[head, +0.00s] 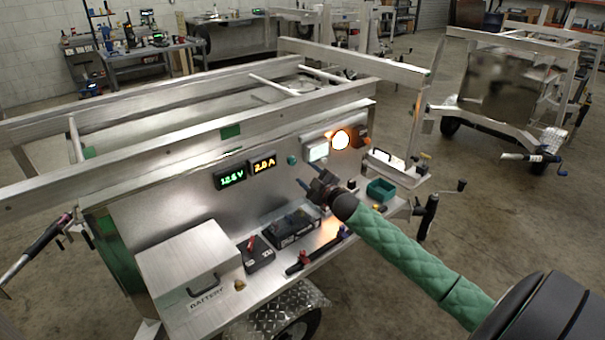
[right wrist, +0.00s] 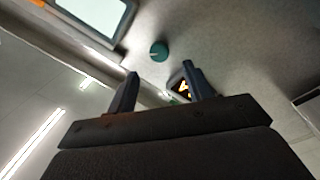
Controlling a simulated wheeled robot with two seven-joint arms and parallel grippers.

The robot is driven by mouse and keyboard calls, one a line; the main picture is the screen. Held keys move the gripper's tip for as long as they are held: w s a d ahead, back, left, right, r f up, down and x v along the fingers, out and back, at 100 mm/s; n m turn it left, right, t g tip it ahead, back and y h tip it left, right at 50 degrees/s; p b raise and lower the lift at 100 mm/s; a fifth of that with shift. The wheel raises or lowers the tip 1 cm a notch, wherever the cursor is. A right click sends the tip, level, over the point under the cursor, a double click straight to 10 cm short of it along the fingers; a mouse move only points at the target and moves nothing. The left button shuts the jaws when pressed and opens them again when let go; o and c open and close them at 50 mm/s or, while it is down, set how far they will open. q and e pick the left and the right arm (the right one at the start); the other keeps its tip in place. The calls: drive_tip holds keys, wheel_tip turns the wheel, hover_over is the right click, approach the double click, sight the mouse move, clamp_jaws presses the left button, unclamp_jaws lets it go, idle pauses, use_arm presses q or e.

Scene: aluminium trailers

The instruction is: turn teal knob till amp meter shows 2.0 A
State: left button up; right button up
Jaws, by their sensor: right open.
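The teal knob (head: 292,160) is on the upright aluminium panel of the trailer, right of the meters. It also shows in the right wrist view (right wrist: 159,51), with a pale mark on it, beyond my fingertips. The amp meter (head: 263,165) has orange digits that read 2.0 A. My right gripper (head: 307,187) is open and empty, just below and right of the knob in the head view, apart from it. Its two fingers (right wrist: 160,84) show spread in the right wrist view. My left gripper is not in view.
A green volt meter (head: 231,177) reads 12.6 V.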

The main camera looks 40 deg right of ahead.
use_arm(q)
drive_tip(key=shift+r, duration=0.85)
use_arm(e)
drive_tip(key=shift+s, duration=0.7)
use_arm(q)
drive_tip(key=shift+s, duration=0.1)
use_arm(e)
drive_tip(key=s+a+f+m+g+h, duration=0.2)
drive_tip(key=s+a+f+m+g, duration=0.4)
drive_tip(key=s+a+f, duration=1.05)
drive_tip(key=s+a+f+m+g+y, duration=0.15)
drive_tip(key=s+a+g, duration=0.45)
drive_tip(key=s, duration=0.7)
drive_tip(key=s+a+f+m+g, duration=0.1)
drive_tip(key=s+a+f+g, duration=0.15)
drive_tip(key=s+a, duration=0.85)
drive_tip(key=s+a+f+g, duration=0.1)
drive_tip(key=s+f, duration=0.1)
drive_tip(key=f, duration=0.6)
drive_tip(key=s+a+f+g+y, duration=0.1)
drive_tip(key=a+f, duration=0.1)
drive_tip(key=f, duration=0.6)
drive_tip(key=shift+s+a+g, duration=0.3)
drive_tip(key=shift+s+g, duration=0.05)
drive_tip(key=shift+s, duration=0.05)
